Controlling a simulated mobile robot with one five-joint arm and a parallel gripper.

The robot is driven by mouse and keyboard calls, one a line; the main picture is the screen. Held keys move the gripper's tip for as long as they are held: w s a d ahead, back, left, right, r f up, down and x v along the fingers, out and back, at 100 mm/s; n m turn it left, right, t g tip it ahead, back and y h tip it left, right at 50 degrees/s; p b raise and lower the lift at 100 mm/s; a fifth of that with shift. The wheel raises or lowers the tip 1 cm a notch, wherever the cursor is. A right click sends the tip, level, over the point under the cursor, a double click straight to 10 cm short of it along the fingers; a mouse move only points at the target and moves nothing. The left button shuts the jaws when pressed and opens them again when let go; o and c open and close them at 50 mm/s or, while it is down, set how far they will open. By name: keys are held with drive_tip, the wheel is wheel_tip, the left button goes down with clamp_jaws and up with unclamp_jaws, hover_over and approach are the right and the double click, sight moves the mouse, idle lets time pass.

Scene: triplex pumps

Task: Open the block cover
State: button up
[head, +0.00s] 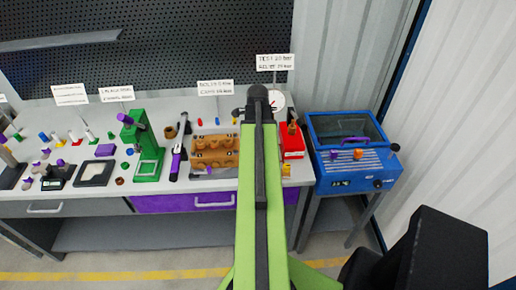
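A brown-bronze block (214,150) with rounded bulges sits on the bench, just left of my green arm. I cannot tell a separate cover on it, as it is small and partly beside the arm. A blue machine (352,150) at the right has a shut, dark see-through lid (346,132) with a purple handle. Which of these carries the block cover is not clear from the view. My arm stretches from the bottom centre toward the bench and ends in a dark tip above it. No gripper fingers can be made out.
A green press (146,150), a red box (291,142) and a round gauge (277,101) stand on the bench (100,205). Several small parts and a dark tray (94,173) lie left. A black pegboard (200,45) rises behind. The floor in front looks clear.

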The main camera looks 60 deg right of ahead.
clamp_jaws()
idle(1.2)
